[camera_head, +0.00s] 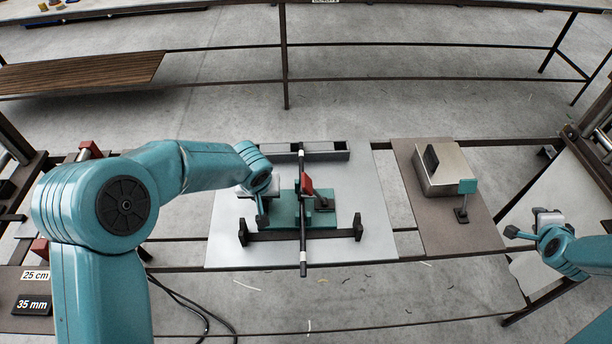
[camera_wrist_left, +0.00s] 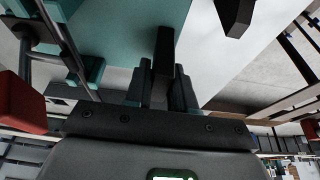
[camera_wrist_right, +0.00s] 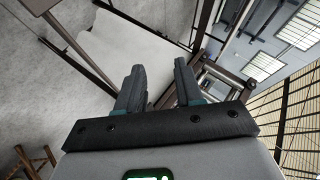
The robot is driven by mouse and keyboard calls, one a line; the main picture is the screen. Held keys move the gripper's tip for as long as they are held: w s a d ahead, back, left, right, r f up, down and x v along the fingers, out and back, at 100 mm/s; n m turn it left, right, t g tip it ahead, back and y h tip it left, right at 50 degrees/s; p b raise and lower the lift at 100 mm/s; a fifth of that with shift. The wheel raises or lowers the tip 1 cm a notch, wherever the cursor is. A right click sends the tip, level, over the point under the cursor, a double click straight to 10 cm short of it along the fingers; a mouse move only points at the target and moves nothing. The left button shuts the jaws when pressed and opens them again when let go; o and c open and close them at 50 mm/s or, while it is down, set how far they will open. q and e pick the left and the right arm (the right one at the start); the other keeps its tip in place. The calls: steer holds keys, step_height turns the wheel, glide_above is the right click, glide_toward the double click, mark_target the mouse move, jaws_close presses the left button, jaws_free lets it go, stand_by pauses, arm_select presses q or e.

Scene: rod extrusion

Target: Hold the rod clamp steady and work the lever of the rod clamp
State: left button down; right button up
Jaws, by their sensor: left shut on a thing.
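The rod clamp (camera_head: 287,222) is a teal block on a pale plate, with a long dark rod (camera_head: 302,250) through it and a red lever (camera_head: 307,184) standing up near its middle. Its teal body also shows in the left wrist view (camera_wrist_left: 115,25), where a red block (camera_wrist_left: 20,104) is at the left edge. My left gripper (camera_head: 263,212) is at the clamp's left side. In the left wrist view it is shut on a dark bar (camera_wrist_left: 163,48) beside the teal body. My right gripper (camera_head: 524,222) is open and empty, away from the clamp at the far right.
A brown board (camera_head: 478,228) with a metal box (camera_head: 447,170) and a small teal-topped stand (camera_head: 466,187) lies between the clamp and my right gripper. Dark rails (camera_head: 405,230) carry the boards. A label block (camera_head: 32,304) reads 35 mm at lower left.

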step_height(320, 180, up, 3)
steer(key=w+m+h, duration=0.2)
steer(key=m+h, duration=0.1)
steer(key=h, duration=0.1)
steer(key=n+t+y, duration=0.9)
steer(key=n+y, duration=0.1)
steer(key=n, duration=1.8)
glide_toward(307, 185)
steer(key=w, duration=1.3)
steer(key=shift+f, duration=0.3)
steer(key=shift+c, duration=0.3)
jaws_close()
